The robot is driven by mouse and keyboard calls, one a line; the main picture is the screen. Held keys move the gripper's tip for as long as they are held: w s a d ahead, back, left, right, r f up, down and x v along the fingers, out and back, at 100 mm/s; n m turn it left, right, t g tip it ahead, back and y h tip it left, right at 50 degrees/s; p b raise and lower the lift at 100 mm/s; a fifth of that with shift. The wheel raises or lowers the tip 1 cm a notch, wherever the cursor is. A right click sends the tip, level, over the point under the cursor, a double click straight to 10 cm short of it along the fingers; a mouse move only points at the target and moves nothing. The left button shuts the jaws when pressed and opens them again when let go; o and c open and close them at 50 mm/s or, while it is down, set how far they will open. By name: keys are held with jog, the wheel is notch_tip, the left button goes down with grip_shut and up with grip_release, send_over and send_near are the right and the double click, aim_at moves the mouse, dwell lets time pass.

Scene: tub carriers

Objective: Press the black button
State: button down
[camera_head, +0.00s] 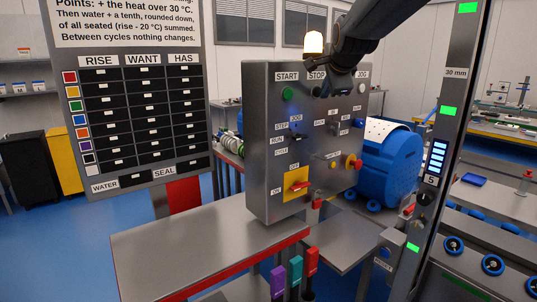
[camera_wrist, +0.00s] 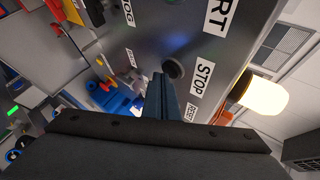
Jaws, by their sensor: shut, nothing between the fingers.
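The black button (camera_wrist: 176,69) is a round dark knob on the grey control panel, beside the STOP label (camera_wrist: 204,76) in the wrist view. In the head view the STOP label (camera_head: 316,76) is on the panel's top row, and the button below it is mostly hidden by my gripper (camera_head: 325,91). My gripper is shut and empty. In the wrist view its closed fingertips (camera_wrist: 158,76) point at the panel and appear just left of the black button. I cannot tell whether they touch it.
The control panel (camera_head: 272,150) also carries a green START button (camera_head: 288,94), a JOG button (camera_head: 362,88), small switches, a yellow-backed red ON/OFF handle (camera_head: 297,184) and a red knob (camera_head: 353,162). A grey table (camera_head: 190,250) is in front.

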jog(key=shift+s+d, duration=0.1)
jog(key=s+d+b, duration=0.1)
jog(key=s+d, duration=0.2)
jog(key=s, duration=0.2)
jog(key=shift+d, duration=0.25)
dwell(0.4)
jog(key=shift+w, duration=0.1)
dwell(0.3)
jog(key=s+f+n+g, duration=0.2)
jog(key=s+f+n, duration=0.3)
jog(key=f, duration=0.5)
jog(key=s+a+f+n+g, duration=0.1)
jog(key=s+f+n+g, duration=0.15)
jog(key=s+f, duration=0.6)
jog(key=s+f+n+g, duration=0.25)
jog(key=s+f, duration=0.35)
jog(key=f, duration=0.4)
jog(key=s+f+n+g, duration=0.3)
jog(key=s+f+n, duration=0.3)
jog(key=s+f, duration=0.3)
jog(key=s, duration=0.4)
jog(key=shift+a, duration=0.1)
